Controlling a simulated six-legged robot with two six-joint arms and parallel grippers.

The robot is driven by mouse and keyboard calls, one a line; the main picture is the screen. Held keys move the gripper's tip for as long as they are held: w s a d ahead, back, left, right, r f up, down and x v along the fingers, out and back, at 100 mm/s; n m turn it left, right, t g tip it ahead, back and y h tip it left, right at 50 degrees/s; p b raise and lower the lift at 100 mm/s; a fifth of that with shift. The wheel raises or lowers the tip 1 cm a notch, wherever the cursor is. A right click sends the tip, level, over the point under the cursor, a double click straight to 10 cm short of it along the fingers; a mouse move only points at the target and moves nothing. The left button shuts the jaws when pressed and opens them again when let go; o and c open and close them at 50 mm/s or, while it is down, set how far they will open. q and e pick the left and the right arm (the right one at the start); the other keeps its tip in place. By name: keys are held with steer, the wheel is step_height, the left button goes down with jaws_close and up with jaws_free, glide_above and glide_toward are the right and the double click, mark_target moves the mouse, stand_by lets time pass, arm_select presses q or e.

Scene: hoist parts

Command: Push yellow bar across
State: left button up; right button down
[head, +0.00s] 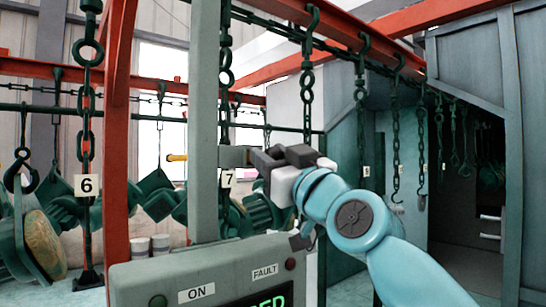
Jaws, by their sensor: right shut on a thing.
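The yellow bar (177,157) shows as a short yellow end just left of the grey-green post (205,120). The post hides its middle. My right gripper (262,160) is on the right side of the post, level with the bar, and its dark jaws are shut. They hide what they hold, which lines up with the bar. A flat grey bracket (234,156) sits between the post and the jaws. My left gripper is not in view.
A control box (215,275) with ON and FAULT labels stands below in front. Chains with hooks (307,80) hang from the red beam (350,38). A red post (117,150) stands at left. Green hoist parts (160,200) hang behind. A dark doorway (465,210) is at right.

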steer(key=shift+w+a+f, duration=0.1)
steer(key=shift+f, duration=0.05)
steer(key=c, duration=1.1)
jaws_free()
steer(key=o, duration=0.3)
steer(key=shift+w+a, duration=0.1)
steer(key=shift+o, duration=0.2)
steer(key=shift+w+a, duration=0.1)
steer(key=shift+w, duration=0.05)
steer(key=shift+s+d+f+b, duration=0.1)
steer(key=shift+s+d+b, duration=0.25)
steer(key=shift+s, duration=0.1)
steer(key=b+v, duration=0.8)
steer(key=v, duration=0.7)
steer(key=shift+f, duration=0.2)
